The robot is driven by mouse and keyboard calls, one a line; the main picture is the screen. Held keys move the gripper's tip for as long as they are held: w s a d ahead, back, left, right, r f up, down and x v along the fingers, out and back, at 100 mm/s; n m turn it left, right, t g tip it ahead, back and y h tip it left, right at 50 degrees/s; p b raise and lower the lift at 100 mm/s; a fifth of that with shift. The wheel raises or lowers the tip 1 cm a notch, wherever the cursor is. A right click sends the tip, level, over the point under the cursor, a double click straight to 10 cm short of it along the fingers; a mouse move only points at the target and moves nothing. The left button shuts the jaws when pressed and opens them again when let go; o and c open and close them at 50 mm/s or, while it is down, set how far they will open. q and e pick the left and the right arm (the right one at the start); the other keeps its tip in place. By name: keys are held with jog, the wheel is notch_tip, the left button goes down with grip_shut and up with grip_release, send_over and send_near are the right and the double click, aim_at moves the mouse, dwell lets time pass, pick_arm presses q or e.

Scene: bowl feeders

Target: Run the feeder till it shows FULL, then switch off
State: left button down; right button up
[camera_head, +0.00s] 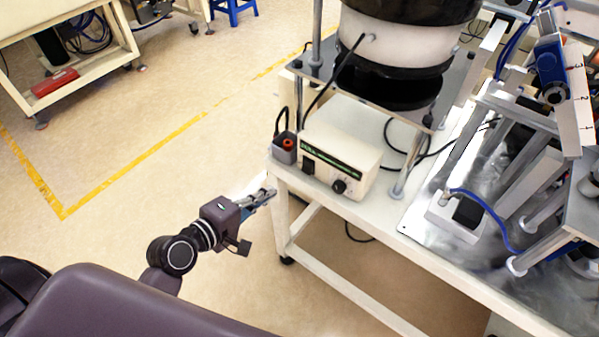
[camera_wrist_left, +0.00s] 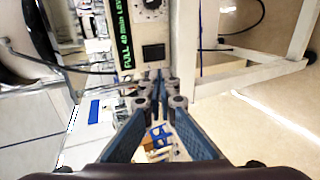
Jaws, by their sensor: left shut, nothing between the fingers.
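The feeder's cream control box (camera_head: 345,150) stands on the white bench at the foot of the bowl feeder (camera_head: 395,55). Its front has a dark display strip (camera_head: 333,157), a black rocker switch (camera_head: 308,167) and a black knob (camera_head: 339,186). In the left wrist view the display (camera_wrist_left: 124,35) is lit green and its text begins with FULL. The switch (camera_wrist_left: 153,53) is just beyond my fingertips there; I cannot tell which way it is set. My left gripper (camera_head: 270,193) is shut and empty, in front of and below the box. My right gripper is not in view.
A grey box with a red-orange button (camera_head: 287,145) stands left of the control box. A rail assembly with blue tubes (camera_head: 545,150) fills the right side of the bench. Floor left of the bench is clear. Another bench (camera_head: 65,35) stands at the upper left.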

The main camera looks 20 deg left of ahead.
aim_at(306, 170)
pick_arm(q)
jog(key=p+x, duration=0.1)
jog(key=x, duration=1.2)
jog(key=shift+w+d+f, duration=0.1)
jog(key=shift+w+f, duration=0.1)
jog(key=shift+w, duration=0.15)
jog(key=b, duration=0.2)
jog(key=f+b, duration=0.1)
jog(key=shift+w+d+f+t+b, duration=0.15)
jog(key=shift+w+t+b, duration=0.1)
jog(key=shift+t+b, duration=0.15)
jog(key=shift+r+p, duration=0.5)
jog(key=shift+p, duration=0.15)
